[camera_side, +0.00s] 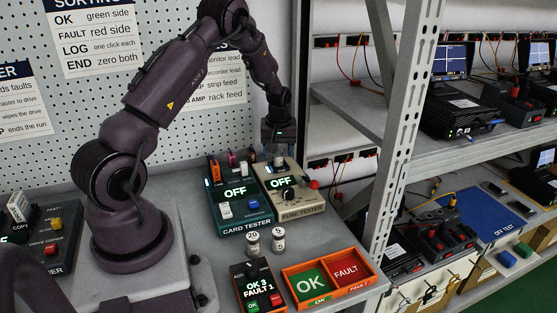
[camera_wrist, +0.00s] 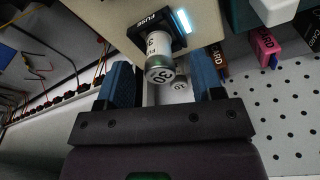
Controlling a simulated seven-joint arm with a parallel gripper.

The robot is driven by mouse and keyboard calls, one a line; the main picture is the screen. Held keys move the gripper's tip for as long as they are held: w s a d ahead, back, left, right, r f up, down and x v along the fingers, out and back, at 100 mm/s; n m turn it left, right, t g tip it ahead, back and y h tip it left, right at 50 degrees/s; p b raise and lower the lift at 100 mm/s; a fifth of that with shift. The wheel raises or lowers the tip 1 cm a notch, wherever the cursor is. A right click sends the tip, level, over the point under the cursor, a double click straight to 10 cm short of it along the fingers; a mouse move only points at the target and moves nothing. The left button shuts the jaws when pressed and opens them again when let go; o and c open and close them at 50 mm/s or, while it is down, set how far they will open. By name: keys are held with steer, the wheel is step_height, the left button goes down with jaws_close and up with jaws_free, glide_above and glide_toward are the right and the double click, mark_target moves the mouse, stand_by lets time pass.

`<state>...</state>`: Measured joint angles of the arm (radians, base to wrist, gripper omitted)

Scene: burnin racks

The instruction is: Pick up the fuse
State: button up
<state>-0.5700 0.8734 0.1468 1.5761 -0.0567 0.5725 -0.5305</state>
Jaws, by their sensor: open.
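A small silver-and-white fuse marked 30 (camera_wrist: 160,68) stands in the dark socket labelled FUSE (camera_wrist: 148,30) in the wrist view. In the side view it shows only as a small pale shape (camera_side: 278,161) on top of the beige fuse tester (camera_side: 300,209), just under my gripper (camera_side: 278,147). In the wrist view my gripper (camera_wrist: 164,82) is open, with one blue finger on each side of the fuse and gaps between. Two other fuses, marked 20 (camera_side: 253,244) and 5 (camera_side: 278,240), stand on the bench in front of the testers.
The teal card tester (camera_side: 245,222) stands left of the fuse tester; both displays read OFF. Coloured cards (camera_wrist: 266,47) stand behind. An orange OK/FAULT tray (camera_side: 286,283) and a counter box (camera_side: 259,288) are at the front. A metal rack post (camera_side: 403,130) rises close on the right.

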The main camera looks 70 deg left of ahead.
steer(key=shift+a+f, duration=0.2)
steer(key=shift+f, duration=0.95)
steer(key=c, duration=1.1)
steer(key=shift+w+r, duration=0.1)
steer(key=shift+r, duration=0.1)
